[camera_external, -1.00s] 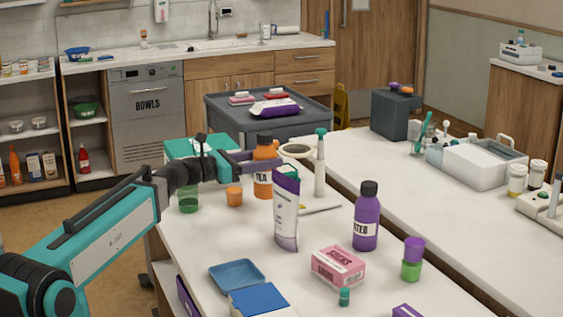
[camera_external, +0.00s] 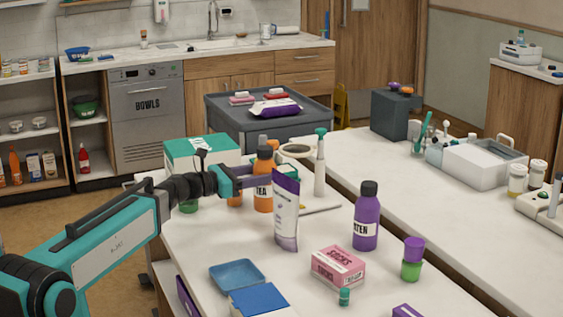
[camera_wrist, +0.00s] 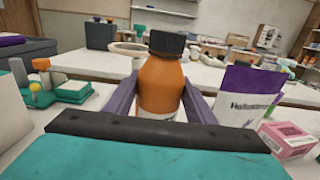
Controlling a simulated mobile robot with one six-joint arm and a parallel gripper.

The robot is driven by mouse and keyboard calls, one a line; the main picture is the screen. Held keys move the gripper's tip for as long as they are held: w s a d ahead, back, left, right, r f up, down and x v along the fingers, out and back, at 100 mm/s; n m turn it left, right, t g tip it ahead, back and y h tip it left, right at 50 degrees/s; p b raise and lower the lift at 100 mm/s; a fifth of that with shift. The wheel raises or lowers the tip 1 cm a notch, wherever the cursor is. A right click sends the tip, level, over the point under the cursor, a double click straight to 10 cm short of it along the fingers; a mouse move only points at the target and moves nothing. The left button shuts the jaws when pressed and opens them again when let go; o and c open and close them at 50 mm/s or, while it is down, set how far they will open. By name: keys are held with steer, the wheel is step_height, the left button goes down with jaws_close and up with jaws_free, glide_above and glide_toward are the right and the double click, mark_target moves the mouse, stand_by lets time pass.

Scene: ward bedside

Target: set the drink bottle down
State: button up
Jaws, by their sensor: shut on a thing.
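The drink bottle (camera_external: 263,195) is orange with a dark cap and a white label reading TEA. It stands upright between the purple fingers of my gripper (camera_external: 258,182), which is shut on it. In the wrist view the bottle (camera_wrist: 161,85) fills the middle between the two fingers of my gripper (camera_wrist: 160,98); its lower part is hidden behind the gripper body. In the outside view its base is at or just above the white table (camera_external: 215,238); I cannot tell whether it touches.
A purple-and-white pouch (camera_external: 286,215) stands close to the bottle's right. A small orange container (camera_external: 235,197) is on its left, with a teal box (camera_external: 200,150) behind. A white bottle (camera_external: 320,170), purple bottle (camera_external: 366,220) and pink box (camera_external: 338,268) stand further right.

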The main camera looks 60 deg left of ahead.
mark_target(256, 189)
stand_by(0.3)
steer(key=shift+f, duration=1.95)
steer(key=shift+f, duration=0.15)
steer(key=o, duration=1.3)
steer(key=shift+c, duration=0.2)
steer(key=shift+s, duration=0.1)
steer(key=shift+s, duration=0.75)
steer(key=s+p, duration=0.2)
steer(key=s, duration=0.1)
steer(key=s+p, duration=0.1)
steer(key=shift+s+r, duration=0.3)
steer(key=shift+s, duration=0.05)
steer(key=shift+p, duration=0.35)
